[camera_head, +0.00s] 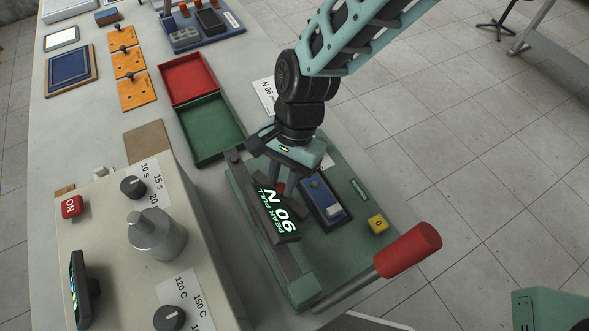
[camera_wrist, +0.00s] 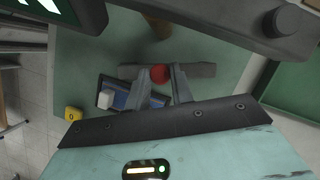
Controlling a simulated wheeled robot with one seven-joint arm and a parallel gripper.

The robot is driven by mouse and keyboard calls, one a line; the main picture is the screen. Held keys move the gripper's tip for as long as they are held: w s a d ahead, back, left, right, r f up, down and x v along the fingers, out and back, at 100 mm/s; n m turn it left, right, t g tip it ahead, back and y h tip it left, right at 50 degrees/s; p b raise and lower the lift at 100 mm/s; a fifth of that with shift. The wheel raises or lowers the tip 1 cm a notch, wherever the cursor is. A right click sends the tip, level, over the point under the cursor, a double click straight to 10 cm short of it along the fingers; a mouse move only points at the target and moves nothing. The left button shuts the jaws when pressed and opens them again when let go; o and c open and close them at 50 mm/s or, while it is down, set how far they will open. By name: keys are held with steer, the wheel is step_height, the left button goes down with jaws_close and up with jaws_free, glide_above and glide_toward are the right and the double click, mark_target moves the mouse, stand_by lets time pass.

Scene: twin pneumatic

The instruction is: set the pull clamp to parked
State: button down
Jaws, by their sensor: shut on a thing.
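The green pull tester (camera_head: 350,235) stands on the bench at the lower middle of the head view. The knob sits in front of a dark grey bar (camera_wrist: 200,70), apparently part of the pull clamp. The clamp's lower part is hidden by the display and my fingers.
A blue block with a white rocker (camera_head: 333,210) and a yellow button (camera_head: 377,223) are close by on the tester. A long lever with a red grip (camera_head: 408,249) sticks out at right. A beige machine (camera_head: 100,235) stands left; red (camera_head: 187,78) and green (camera_head: 210,130) trays lie behind.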

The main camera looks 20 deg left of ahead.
steer(key=m, duration=0.1)
steer(key=s+m+y, duration=0.1)
steer(key=m, duration=0.1)
steer(key=shift+s+a+r+t, duration=0.1)
steer(key=shift+s+a+t, duration=0.2)
steer(key=shift+a, duration=0.1)
steer(key=shift+s+a+m+y, duration=0.35)
steer(key=shift+m+y, duration=0.05)
steer(key=shift+m, duration=0.5)
steer(key=c, duration=1.2)
jaws_free()
steer(key=shift+c, duration=0.2)
steer(key=b+v, duration=0.3)
steer(key=v, duration=1.4)
steer(key=shift+s+r, duration=0.2)
steer(key=shift+r, duration=0.05)
